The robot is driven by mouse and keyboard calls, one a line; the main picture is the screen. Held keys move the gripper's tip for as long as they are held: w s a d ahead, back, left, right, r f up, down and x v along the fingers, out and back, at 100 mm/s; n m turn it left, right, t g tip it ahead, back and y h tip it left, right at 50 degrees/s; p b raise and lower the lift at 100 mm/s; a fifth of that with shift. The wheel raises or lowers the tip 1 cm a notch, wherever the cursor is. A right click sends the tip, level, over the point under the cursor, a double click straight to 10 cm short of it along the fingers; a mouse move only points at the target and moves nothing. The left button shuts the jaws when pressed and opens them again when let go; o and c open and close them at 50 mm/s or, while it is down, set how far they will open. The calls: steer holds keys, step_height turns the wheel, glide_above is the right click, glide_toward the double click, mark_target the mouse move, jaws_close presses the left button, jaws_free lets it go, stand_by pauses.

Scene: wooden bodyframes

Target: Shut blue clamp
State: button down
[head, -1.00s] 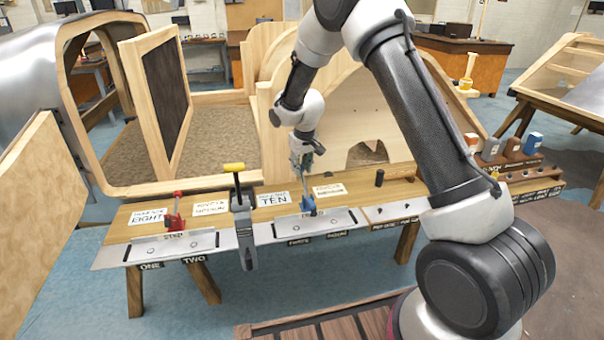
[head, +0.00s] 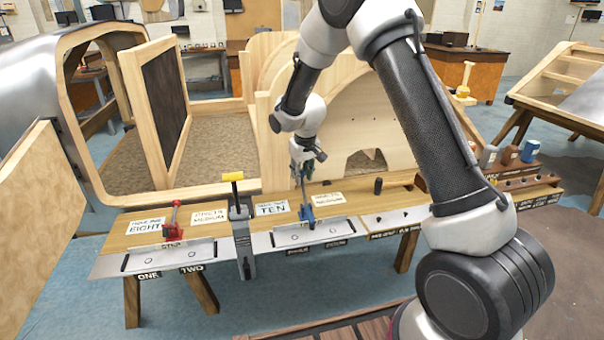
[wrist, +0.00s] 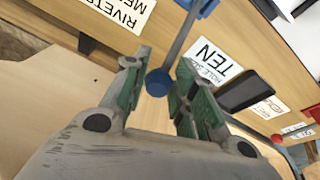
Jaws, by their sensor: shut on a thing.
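The blue clamp (head: 307,216) is fixed on the wooden bench behind a metal plate, near the TEN card. My gripper (head: 303,186) is directly above it, pointing down. In the wrist view, the clamp's round blue handle end (wrist: 157,84) and grey rod (wrist: 181,38) lie between my green-padded fingertips (wrist: 160,70). My gripper is shut on this handle. The blue clamp body is at the top edge of the wrist view. The handle stands roughly upright in the head view, though my fingers partly hide it.
A red clamp (head: 174,216) stands at the bench's left. A taller clamp with a yellow handle (head: 234,177) stands between the two. A black peg (head: 378,186) is to the right. A curved wooden frame (head: 375,120) rises close behind my gripper.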

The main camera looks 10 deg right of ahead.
steer(key=c, duration=1.1)
jaws_free()
steer(key=shift+s+a+f, duration=0.15)
steer(key=shift+s+f, duration=0.1)
steer(key=shift+s, duration=0.15)
steer(key=shift+c, duration=0.2)
steer(key=shift+w+r, duration=0.1)
steer(key=shift+r, duration=0.15)
steer(key=shift+r, duration=0.35)
steer(key=v, duration=1.1)
